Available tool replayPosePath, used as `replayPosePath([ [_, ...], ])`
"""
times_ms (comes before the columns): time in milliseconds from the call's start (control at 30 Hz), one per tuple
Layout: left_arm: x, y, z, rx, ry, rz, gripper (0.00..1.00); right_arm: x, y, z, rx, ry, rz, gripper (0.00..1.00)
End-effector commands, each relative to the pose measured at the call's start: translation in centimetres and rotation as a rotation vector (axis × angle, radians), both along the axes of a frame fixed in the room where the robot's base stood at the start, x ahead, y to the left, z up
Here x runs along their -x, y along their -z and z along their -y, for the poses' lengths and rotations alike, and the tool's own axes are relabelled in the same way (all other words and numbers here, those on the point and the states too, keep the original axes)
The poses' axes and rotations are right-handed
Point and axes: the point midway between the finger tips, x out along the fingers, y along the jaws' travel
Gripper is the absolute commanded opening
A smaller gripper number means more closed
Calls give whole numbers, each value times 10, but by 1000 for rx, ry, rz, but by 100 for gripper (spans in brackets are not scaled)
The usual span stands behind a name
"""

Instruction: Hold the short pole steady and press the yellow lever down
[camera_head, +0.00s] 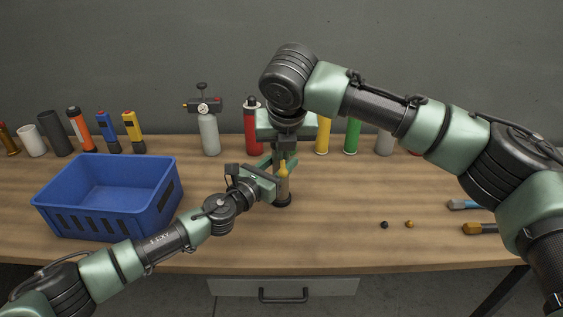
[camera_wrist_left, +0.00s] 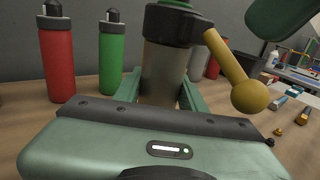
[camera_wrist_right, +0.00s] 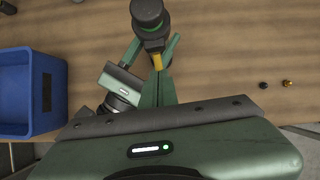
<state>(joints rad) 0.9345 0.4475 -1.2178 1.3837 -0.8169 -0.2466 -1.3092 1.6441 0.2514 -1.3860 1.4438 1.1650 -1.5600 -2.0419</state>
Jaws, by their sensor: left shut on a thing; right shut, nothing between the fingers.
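The short pole (camera_head: 283,190) stands upright on the table; in the left wrist view the pole (camera_wrist_left: 163,72) has a grey body and a black collar. My left gripper (camera_head: 273,181) is shut around its body, one finger on each side. The yellow lever (camera_wrist_left: 231,66) sticks out from the collar and slopes down to a round knob. In the right wrist view the lever (camera_wrist_right: 154,52) lies just ahead of my right gripper (camera_wrist_right: 160,76), which is shut and empty. Whether its fingertips touch the lever I cannot tell. My right arm covers part of the pole's top in the head view.
A blue crate (camera_head: 62,206) stands at the left. Along the back stand several bottles and cylinders, including a grey one with a gauge (camera_head: 209,130) and a red bottle (camera_head: 252,132).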

Motion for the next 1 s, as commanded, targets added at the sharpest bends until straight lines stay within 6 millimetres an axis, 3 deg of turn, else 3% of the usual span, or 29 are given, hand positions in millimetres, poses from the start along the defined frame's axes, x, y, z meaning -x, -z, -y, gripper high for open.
replayPosePath([
  [1000, 0, 0, 0, 0, 0, 0, 0, 0, -76, -1, 0, 0, 1, 0],
])
